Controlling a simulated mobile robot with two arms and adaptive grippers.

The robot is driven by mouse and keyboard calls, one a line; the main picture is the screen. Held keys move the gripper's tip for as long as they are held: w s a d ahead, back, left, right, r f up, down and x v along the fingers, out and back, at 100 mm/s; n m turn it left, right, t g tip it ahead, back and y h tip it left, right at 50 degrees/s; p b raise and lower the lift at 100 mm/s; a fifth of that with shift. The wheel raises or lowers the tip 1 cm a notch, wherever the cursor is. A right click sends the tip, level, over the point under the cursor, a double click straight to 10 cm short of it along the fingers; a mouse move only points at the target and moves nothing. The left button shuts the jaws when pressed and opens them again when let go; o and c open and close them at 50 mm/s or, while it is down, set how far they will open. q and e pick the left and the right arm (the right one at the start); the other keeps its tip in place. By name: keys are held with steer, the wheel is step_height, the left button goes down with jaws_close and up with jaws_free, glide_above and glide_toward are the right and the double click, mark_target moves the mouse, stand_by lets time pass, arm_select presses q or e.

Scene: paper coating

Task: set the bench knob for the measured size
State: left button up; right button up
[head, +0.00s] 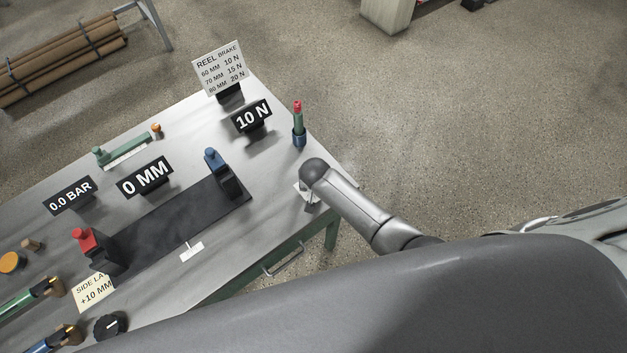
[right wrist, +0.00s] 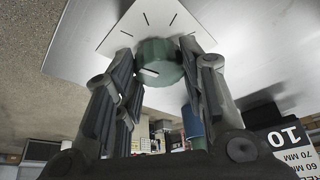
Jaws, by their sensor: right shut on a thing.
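A green knob (right wrist: 158,62) with a white pointer line sits on a white dial plate (right wrist: 150,18) with black tick marks in the right wrist view. My right gripper (right wrist: 160,68) is shut on this knob, one finger on each side. In the head view my right arm reaches to the bench's right end, where it hides the knob; part of the white plate (head: 300,189) shows. A sign (head: 220,68) reads reel brake: 60 mm 10 N, 70 mm 15 N, 80 mm 20 N. Black displays read 10 N (head: 252,115) and 0 MM (head: 145,177). My left gripper is not in view.
A blue-and-green post with a red top (head: 298,125) stands near the knob. A dark strip (head: 165,225) lies between a blue-topped block (head: 225,178) and a red-topped block (head: 100,254). A 0.0 BAR display (head: 71,195) and a black knob (head: 110,325) are farther left.

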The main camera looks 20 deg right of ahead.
stand_by(0.4)
steer(key=o, duration=1)
steer(key=shift+r, duration=0.1)
steer(key=v, duration=1.1)
steer(key=shift+s+r, duration=0.25)
steer(key=shift+r, duration=0.1)
